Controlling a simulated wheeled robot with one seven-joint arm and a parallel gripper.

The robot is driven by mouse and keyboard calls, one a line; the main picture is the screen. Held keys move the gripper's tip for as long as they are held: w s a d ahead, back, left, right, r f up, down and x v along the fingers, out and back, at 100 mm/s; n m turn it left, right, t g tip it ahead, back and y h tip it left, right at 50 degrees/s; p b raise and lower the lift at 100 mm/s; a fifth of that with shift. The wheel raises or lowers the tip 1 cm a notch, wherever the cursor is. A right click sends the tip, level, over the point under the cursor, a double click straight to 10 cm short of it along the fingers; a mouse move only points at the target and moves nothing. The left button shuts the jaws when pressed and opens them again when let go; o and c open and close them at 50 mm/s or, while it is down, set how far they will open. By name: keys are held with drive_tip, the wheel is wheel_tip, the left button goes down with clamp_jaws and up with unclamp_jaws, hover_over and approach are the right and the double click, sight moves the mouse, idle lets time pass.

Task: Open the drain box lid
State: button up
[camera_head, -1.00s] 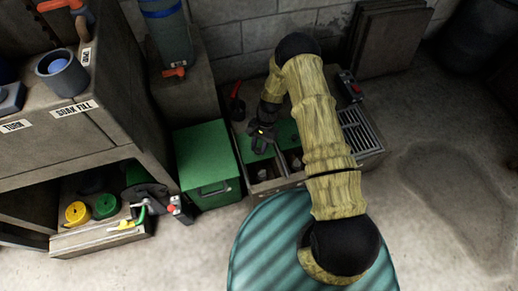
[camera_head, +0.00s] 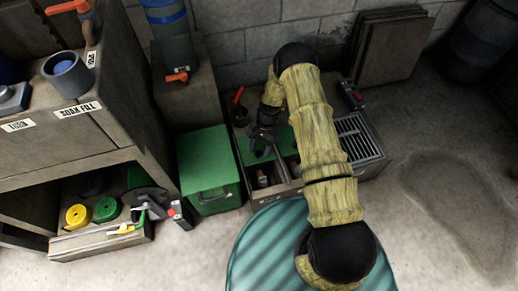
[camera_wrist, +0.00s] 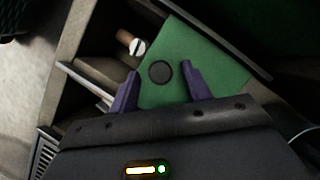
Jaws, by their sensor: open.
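A low grey box (camera_head: 291,199) by the back wall has open compartments, green panels (camera_head: 246,153) and a slatted grate (camera_head: 356,137) at its right end. I cannot tell for sure which part is the drain box lid. My gripper (camera_head: 264,151) is over the left part of this box. In the wrist view, my gripper (camera_wrist: 158,92) is open, its two purple fingers apart. A green panel (camera_wrist: 205,58) with a dark round spot (camera_wrist: 160,72) lies beyond and between the fingertips. Whether they touch it is unclear. My forearm hides the middle of the box in the head view.
A closed green box (camera_head: 207,160) with a handle stands left of the grey box. A teal ribbed round surface (camera_head: 262,247) is in front. A red-handled item (camera_head: 238,98) stands at the box's back left. Floor at right is clear.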

drive_tip(key=shift+r, duration=0.1)
drive_tip(key=p+v, duration=0.5)
drive_tip(key=v, duration=1.2)
drive_tip(key=shift+p, duration=0.4)
drive_tip(key=shift+a+r, duration=0.1)
drive_tip(key=s+d+r+n+t+h, duration=0.15)
drive_tip(key=s+r, duration=0.25)
drive_tip(key=r, duration=0.5)
drive_tip(key=s+d+r+n+t, duration=0.2)
drive_tip(key=s+d+r, duration=0.1)
drive_tip(key=r, duration=0.6)
drive_tip(key=s+d+r+n+t+h, duration=0.1)
drive_tip(key=s+r+n, duration=0.1)
drive_tip(key=s+r, duration=0.35)
drive_tip(key=s+d+r+n+t, duration=0.1)
drive_tip(key=s+r+t, duration=0.15)
drive_tip(key=s, duration=0.65)
wheel_tip(320, 180, up, 38)
drive_tip(key=p, duration=3.8)
drive_tip(key=shift+d+g, duration=0.2)
drive_tip(key=shift+g, duration=0.1)
